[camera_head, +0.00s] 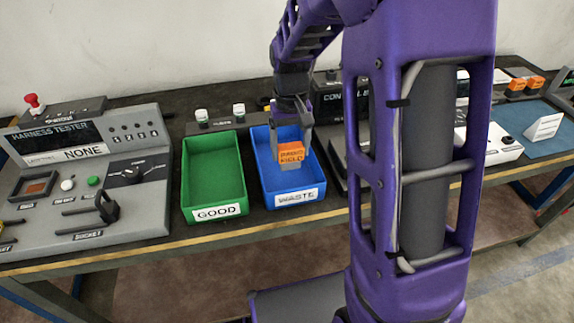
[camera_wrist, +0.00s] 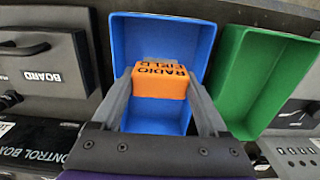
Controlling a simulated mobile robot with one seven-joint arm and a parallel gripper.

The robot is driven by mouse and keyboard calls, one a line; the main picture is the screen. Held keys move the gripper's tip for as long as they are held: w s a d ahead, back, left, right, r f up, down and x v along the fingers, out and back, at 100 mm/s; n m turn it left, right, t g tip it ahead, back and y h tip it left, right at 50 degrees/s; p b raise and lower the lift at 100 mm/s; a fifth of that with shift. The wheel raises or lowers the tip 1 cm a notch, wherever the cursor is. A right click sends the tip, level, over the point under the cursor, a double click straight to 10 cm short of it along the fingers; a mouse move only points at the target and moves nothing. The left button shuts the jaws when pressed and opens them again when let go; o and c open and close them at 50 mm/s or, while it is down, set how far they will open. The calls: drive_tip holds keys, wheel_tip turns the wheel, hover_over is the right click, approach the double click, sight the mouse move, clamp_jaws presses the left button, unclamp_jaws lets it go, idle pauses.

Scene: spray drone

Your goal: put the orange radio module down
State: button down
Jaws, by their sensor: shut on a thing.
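The orange radio module (camera_head: 291,153) has black lettering that starts with RADIO. My gripper (camera_head: 290,148) is shut on it, one finger on each side. In the head view the module shows over the blue bin (camera_head: 266,185) labelled WASTE. In the wrist view the module (camera_wrist: 160,80) sits between the fingertips of my gripper (camera_wrist: 160,88), with the blue bin (camera_wrist: 160,122) behind it. The module looks held above the bin floor, but its exact height is hard to tell. A grey part shows at the module's edge.
A green bin (camera_head: 215,175) labelled GOOD stands left of the blue bin. The grey harness tester (camera_head: 85,185) is further left. At the far right, more orange modules (camera_head: 525,84) stand near a blue mat (camera_head: 548,145). My purple column hides part of the bench.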

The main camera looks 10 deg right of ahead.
sight(290, 167)
drive_tip(key=shift+f, duration=3.35)
drive_tip(key=shift+f+b, duration=0.1)
drive_tip(key=shift+b, duration=0.2)
drive_tip(key=shift+f, duration=0.15)
unclamp_jaws()
wheel_tip(290, 167, up, 13)
drive_tip(key=shift+f+p, duration=0.2)
drive_tip(key=shift+p, duration=0.5)
